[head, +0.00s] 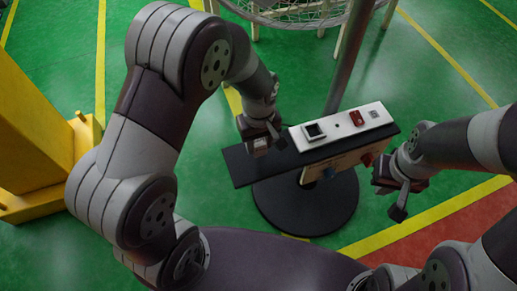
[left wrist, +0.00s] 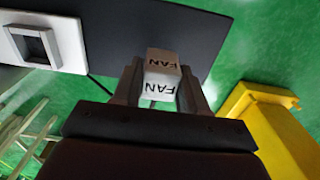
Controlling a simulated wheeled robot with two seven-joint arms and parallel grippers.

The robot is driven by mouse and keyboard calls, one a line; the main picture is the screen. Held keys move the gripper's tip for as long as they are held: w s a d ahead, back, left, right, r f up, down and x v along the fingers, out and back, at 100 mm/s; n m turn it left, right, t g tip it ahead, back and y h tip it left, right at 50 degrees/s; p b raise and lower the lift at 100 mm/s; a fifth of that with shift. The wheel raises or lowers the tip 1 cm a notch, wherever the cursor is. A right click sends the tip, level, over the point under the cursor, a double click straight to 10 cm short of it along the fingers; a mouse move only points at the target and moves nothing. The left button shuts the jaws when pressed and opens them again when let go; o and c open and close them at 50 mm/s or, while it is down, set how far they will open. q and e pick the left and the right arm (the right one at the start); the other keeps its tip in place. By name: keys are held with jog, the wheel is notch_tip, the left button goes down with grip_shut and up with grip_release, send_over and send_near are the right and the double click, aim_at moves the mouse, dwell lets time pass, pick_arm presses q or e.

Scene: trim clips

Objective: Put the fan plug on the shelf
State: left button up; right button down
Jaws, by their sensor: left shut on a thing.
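My left gripper (head: 262,148) is shut on the fan plug, a small pale block marked FAN (left wrist: 161,76), seen between both fingers in the left wrist view. In the head view the plug (head: 261,143) is small and partly covered by the gripper. The shelf is a dark flat board (head: 240,170); it also shows in the left wrist view (left wrist: 120,30). The plug is over or at the shelf's bare left part; I cannot tell whether it touches. My right gripper (head: 391,196) is empty to the right of the shelf, its fingers apparently apart.
A white panel (head: 325,131) with a square socket and a red part takes up the shelf's right portion. A grey post (head: 350,60) rises behind it from a round dark base (head: 300,210). A yellow stand (head: 40,160) is at left, a wire basket (head: 300,10) at the back.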

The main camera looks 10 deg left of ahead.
aim_at(259, 149)
pick_arm(q)
notch_tip(259, 149, down, 3)
jog(key=shift+f+b, duration=0.15)
jog(key=shift+b, duration=0.4)
jog(key=shift+f, duration=0.1)
jog(key=o, duration=1.1)
